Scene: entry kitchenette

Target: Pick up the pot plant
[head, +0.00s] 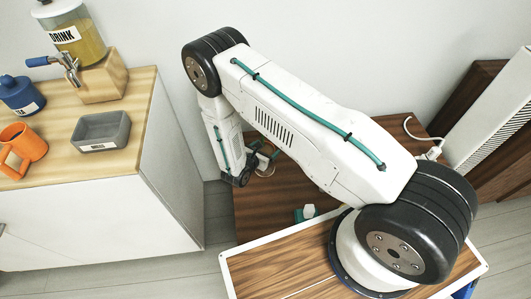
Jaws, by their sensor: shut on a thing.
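My gripper (265,158) shows only in part in the head view, at the end of my bent arm and over the brown wooden surface. My upper arm link covers much of the area to its right. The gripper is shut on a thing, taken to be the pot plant. I cannot make out the plant's pot or leaves clearly, as that spot is small, dark and partly hidden.
A counter (140,115) at left holds a drink dispenser (78,35), a blue jar (20,95), an orange mug (22,148) and a grey tray (101,131). A brown low table (255,205) stands below my arm. A small teal-and-white thing (306,213) is near its front. A white slatted unit (490,120) stands right.

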